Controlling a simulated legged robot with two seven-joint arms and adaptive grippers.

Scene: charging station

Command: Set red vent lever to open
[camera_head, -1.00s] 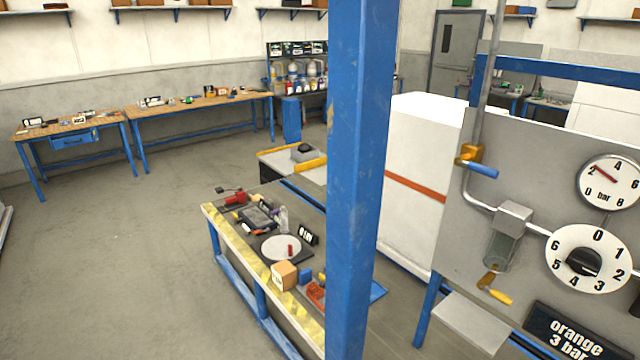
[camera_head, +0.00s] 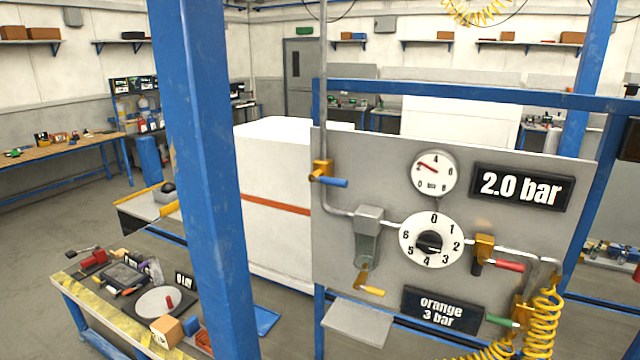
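The red vent lever (camera_head: 508,265) sits on a brass valve (camera_head: 483,248) on the grey panel, right of the numbered dial. It points right, tilted slightly down, roughly along the pipe. The round dial (camera_head: 431,240) has a black knob. The pressure gauge (camera_head: 435,173) above it has a red needle near 2, and the display (camera_head: 521,188) reads 2.0 bar. A blue lever (camera_head: 332,182), a yellow lever (camera_head: 371,291) and a green lever (camera_head: 502,321) are on other valves. Neither of my grippers is in view.
A blue post (camera_head: 205,180) stands in front, left of the panel. A sign (camera_head: 441,309) reads orange 3 bar. Coiled yellow hose (camera_head: 541,322) hangs at the lower right. A small grey shelf (camera_head: 357,331) juts out below the panel. A cluttered workbench (camera_head: 75,300) stands lower left.

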